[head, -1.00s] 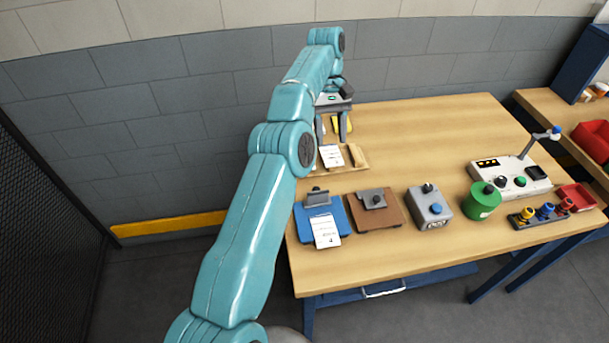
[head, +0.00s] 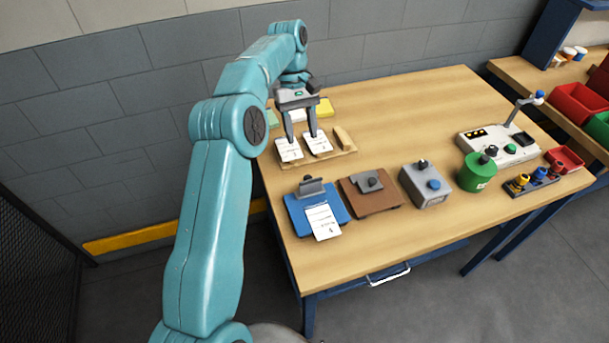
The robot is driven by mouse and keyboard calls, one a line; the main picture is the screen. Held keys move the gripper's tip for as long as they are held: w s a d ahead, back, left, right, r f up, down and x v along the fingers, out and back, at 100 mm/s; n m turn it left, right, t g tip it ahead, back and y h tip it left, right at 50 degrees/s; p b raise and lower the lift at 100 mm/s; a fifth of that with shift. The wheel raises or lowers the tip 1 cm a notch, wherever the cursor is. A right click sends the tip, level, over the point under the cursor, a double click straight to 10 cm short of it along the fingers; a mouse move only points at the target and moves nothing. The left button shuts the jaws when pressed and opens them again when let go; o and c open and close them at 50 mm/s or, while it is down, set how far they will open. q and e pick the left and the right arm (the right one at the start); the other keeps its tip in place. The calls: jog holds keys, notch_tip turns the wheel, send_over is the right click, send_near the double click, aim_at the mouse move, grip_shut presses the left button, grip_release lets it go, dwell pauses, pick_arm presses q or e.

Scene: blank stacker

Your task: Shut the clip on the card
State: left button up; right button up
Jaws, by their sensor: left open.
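A blue clipboard (head: 296,212) lies near the table's front left corner. A white printed card (head: 323,222) lies on it, its lower end at the board's front edge. The board's grey clip (head: 311,187) stands raised at the back of the board; I cannot tell whether the card's top end is under it. My left gripper (head: 301,137) is open and empty, fingers pointing down, over the wooden tray behind the blue clipboard. It is apart from the clip. My right gripper is not in view.
The wooden tray (head: 340,157) holds white cards (head: 288,150) and a wooden piece (head: 343,138). Right of the clipboard are a brown board with a grey clip (head: 369,181), a grey button box (head: 425,184), a green canister (head: 477,173) and a control panel (head: 498,146). The table's back middle is clear.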

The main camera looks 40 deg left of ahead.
aim_at(307, 175)
pick_arm(q)
jog(key=x, duration=1)
jog(key=shift+s+f, duration=0.1)
jog(key=shift+s+d+f, duration=0.15)
jog(key=shift+d+f, duration=0.15)
jog(key=shift+a, duration=0.1)
grip_shut()
